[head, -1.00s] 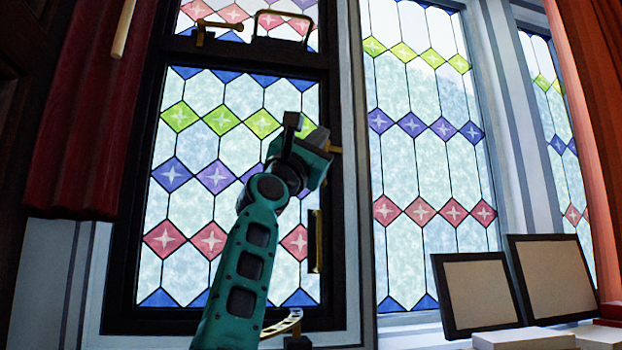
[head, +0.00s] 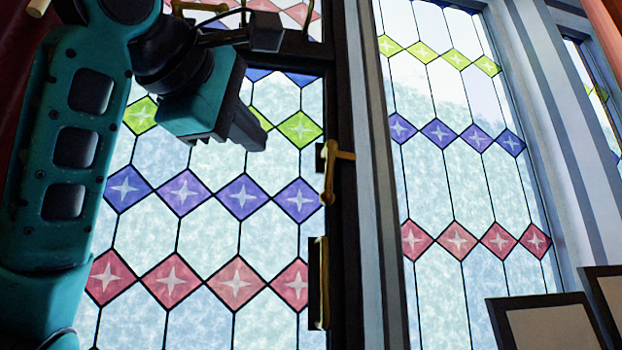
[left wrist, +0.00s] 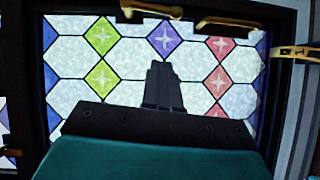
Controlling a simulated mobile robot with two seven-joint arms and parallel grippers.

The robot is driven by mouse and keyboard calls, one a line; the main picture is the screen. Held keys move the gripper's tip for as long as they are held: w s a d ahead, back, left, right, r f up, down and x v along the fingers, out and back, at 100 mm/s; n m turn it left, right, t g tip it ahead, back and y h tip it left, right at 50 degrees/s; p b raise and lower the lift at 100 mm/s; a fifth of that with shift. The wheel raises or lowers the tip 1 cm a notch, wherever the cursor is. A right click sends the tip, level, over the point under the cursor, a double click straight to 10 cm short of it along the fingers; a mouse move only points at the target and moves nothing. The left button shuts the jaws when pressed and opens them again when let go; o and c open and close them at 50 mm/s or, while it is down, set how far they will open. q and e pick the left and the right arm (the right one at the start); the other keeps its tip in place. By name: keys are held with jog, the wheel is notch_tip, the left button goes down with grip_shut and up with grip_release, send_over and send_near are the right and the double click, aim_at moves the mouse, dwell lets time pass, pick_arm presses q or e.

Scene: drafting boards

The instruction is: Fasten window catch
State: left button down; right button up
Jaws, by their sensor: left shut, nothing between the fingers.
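The brass window catch (head: 331,172) sits on the right edge of the dark-framed leaded window (head: 215,160). Its long part hangs down, and a short arm points right toward the fixed frame. I cannot tell whether it is engaged. It also shows at the top of the left wrist view (left wrist: 150,10). My left gripper (head: 250,137) is shut and empty, up and left of the catch, in front of the green diamond row and apart from the catch. Its dark fingers show in the left wrist view (left wrist: 163,88). My right gripper is not in view.
A brass pull (head: 318,284) is fixed below the catch. More brass fittings (head: 225,12) are on the upper window. A curved brass stay (left wrist: 293,52) shows in the left wrist view. Dark-framed boards (head: 545,322) stand at the lower right. The space before the catch is clear.

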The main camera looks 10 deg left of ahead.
pick_arm(q)
jog(key=p, duration=0.3)
send_near(326, 184)
jog(key=w+a, duration=0.3)
jog(key=w, duration=0.2)
jog(key=w+d, duration=0.2)
jog(key=d, duration=0.1)
jog(key=shift+f, duration=0.1)
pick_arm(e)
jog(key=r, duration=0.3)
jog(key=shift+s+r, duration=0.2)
pick_arm(q)
jog(key=shift+w+d+f+n+t+b, duration=0.25)
jog(key=shift+d+f+b, duration=0.25)
jog(key=shift+b, duration=0.45)
jog(key=shift+d+n, duration=0.25)
jog(key=shift+d, duration=0.15)
jog(key=shift+a+r+t+b, duration=0.15)
jog(key=shift+r+t+b, duration=0.1)
jog(key=shift+b, duration=0.05)
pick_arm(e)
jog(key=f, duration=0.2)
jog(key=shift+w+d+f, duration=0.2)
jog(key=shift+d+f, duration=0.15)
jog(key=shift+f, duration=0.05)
pick_arm(q)
jog(key=shift+w, duration=0.1)
